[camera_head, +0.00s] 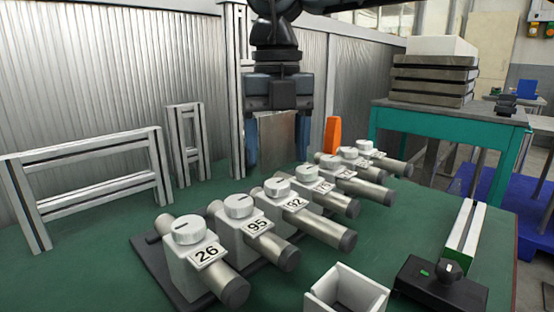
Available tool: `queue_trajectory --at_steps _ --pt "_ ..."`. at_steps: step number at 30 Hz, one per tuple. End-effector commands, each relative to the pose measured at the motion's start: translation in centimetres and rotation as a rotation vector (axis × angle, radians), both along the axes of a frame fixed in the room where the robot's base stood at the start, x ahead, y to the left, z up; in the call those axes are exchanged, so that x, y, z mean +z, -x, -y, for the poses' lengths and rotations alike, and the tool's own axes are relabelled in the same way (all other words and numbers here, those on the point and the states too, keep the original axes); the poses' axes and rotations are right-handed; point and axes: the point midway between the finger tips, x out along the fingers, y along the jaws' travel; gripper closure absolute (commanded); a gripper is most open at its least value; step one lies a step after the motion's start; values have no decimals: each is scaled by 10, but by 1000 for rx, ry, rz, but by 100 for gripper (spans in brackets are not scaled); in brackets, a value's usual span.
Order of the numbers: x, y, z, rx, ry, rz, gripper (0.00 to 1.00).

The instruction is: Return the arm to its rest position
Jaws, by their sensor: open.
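My gripper (277,150) hangs pointing down at the top middle of the head view, at the far side of the green table (85,275). Its two blue fingers are apart, so it is open. A flat grey metal panel shows between the fingers; I cannot tell whether it is near them or further back. My dark arm runs up out of the top of the picture. The fingertips are above and behind the row of numbered units, apart from them.
Several white units (188,250) with round knobs and metal cylinders stand in a diagonal row. An orange object (332,135) stands behind them. Metal frames (90,185) stand at left. A white open box (347,290) and black-based device (440,285) are in front. Stacked blocks (432,80) are at right.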

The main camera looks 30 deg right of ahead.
Motion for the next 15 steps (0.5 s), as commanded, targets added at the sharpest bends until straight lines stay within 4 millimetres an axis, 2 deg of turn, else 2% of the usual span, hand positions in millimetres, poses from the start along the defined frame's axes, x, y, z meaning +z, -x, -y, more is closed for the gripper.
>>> queue_trajectory --at_steps 1,6,15 --pt "12 0 0 -1 1 2 31" --pt "30 0 0 0 0 1 31" --pt "31 0 0 0 0 -1 31"
